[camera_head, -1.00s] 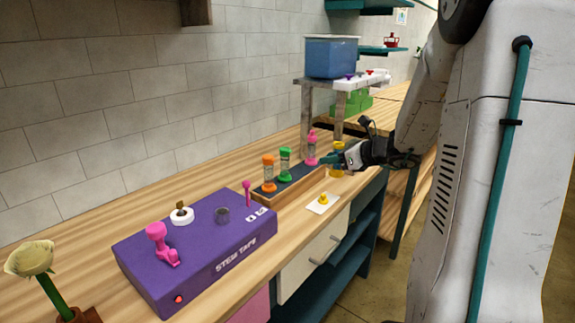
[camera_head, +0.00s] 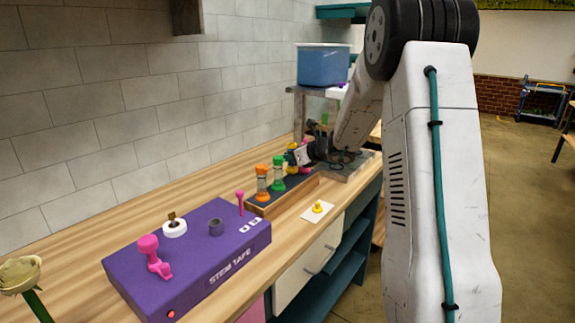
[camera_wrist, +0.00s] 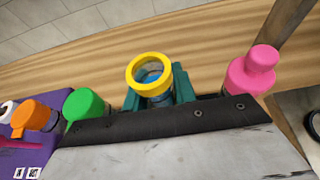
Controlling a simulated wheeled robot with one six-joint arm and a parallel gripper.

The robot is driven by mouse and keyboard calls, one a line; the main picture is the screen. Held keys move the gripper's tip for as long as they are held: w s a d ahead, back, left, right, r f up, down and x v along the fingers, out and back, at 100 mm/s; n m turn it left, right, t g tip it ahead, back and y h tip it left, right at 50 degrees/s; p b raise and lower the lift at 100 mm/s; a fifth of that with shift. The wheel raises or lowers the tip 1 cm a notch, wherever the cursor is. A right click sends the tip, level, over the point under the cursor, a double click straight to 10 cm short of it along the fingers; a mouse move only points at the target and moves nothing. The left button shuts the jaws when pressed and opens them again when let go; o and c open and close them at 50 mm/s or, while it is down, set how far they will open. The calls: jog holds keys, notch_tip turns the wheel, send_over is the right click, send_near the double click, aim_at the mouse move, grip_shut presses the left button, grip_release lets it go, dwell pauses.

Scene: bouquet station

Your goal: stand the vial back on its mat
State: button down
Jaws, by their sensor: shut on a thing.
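A vial with a yellow rim (camera_wrist: 150,73) is in my gripper (camera_wrist: 158,92) in the wrist view. Its top faces the camera and is open, with something blue inside. The teal jaws are shut on its sides. In the head view my gripper (camera_head: 298,157) is at the far end of a wooden tray (camera_head: 290,199), behind the green vial (camera_head: 279,174); a little yellow shows there. The vial's base and its contact below are hidden. A small white mat (camera_head: 311,218) with a yellow stopper (camera_head: 318,206) lies in front of the tray.
Orange (camera_head: 262,184) and green vials stand in the tray. A pink vial (camera_wrist: 250,72) is right of my jaws in the wrist view. A purple stem tape box (camera_head: 190,262) stands at the left. A shelf with a blue tub (camera_head: 323,65) is behind.

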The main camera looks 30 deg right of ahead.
aim_at(288, 165)
jog(key=shift+f, duration=1.3)
jog(key=shift+f, duration=0.1)
jog(key=c, duration=1.1)
grip_release()
jog(key=shift+f, duration=0.1)
